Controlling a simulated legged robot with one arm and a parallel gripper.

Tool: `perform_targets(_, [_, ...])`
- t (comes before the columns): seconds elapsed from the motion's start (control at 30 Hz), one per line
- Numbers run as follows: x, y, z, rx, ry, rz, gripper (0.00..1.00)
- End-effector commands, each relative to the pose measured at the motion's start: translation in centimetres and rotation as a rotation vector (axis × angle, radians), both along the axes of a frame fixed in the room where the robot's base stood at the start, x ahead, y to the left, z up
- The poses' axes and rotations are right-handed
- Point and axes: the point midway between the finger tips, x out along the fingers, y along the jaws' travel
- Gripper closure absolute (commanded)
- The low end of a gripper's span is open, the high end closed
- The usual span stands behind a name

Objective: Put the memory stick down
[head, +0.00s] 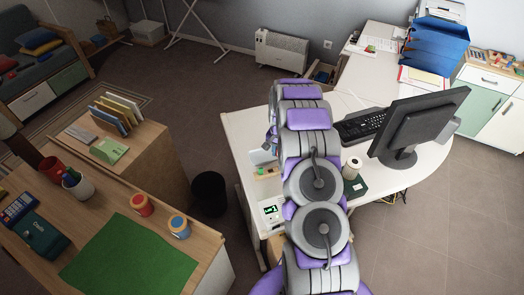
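My arm reaches from the bottom edge up over the white desk (352,96). Its links cover much of the desk's left part. Only a narrow sliver at the arm's left edge, low over the desk, may belong to my gripper; its fingertips are hidden behind the arm. I cannot make out the memory stick in the head view, nor whether the gripper holds it.
On the desk are a black keyboard (360,127), a monitor (418,122), a pale spool-like object (351,168), a device with a green display (271,211) and blue trays (437,45). A wooden cabinet with a green mat (130,258) stands left; a dark bin (209,192) stands between.

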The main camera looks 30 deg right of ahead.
Motion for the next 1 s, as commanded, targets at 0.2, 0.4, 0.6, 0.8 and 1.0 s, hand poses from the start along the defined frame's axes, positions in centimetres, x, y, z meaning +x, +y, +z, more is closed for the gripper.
perform_targets(0.2, [3.8,1.6,-0.5,-0.001,-0.002,0.002,1.00])
perform_targets(0.4, [6.3,3.1,-0.7,-0.001,0.000,0.002,1.00])
perform_targets(0.6, [7.3,3.5,-0.6,-0.002,-0.003,0.001,1.00])
perform_targets(0.8, [7.6,3.5,-1.7,0.001,0.002,0.000,1.00])
perform_targets(1.0, [7.6,3.5,-4.4,0.001,0.003,0.000,1.00])
